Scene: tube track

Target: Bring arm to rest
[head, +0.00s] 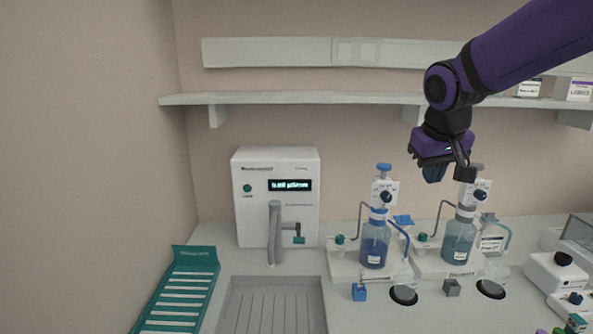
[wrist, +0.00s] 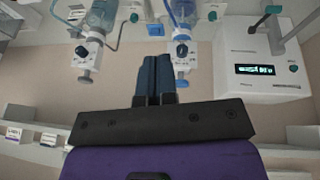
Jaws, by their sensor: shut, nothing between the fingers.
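My purple arm reaches in from the upper right of the head view. My gripper (head: 433,175) hangs in the air in front of the wall, below the shelf and above the two bottle dispensers. In the wrist view my gripper (wrist: 156,75) has its two dark blue fingers side by side, shut with nothing between them. The fingers touch nothing that I can see.
A dispenser bottle with blue liquid (head: 374,245) and a paler one (head: 459,242) stand on the bench below. A teal rack (head: 181,290) is far left. A shelf (head: 300,98) runs along the wall.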

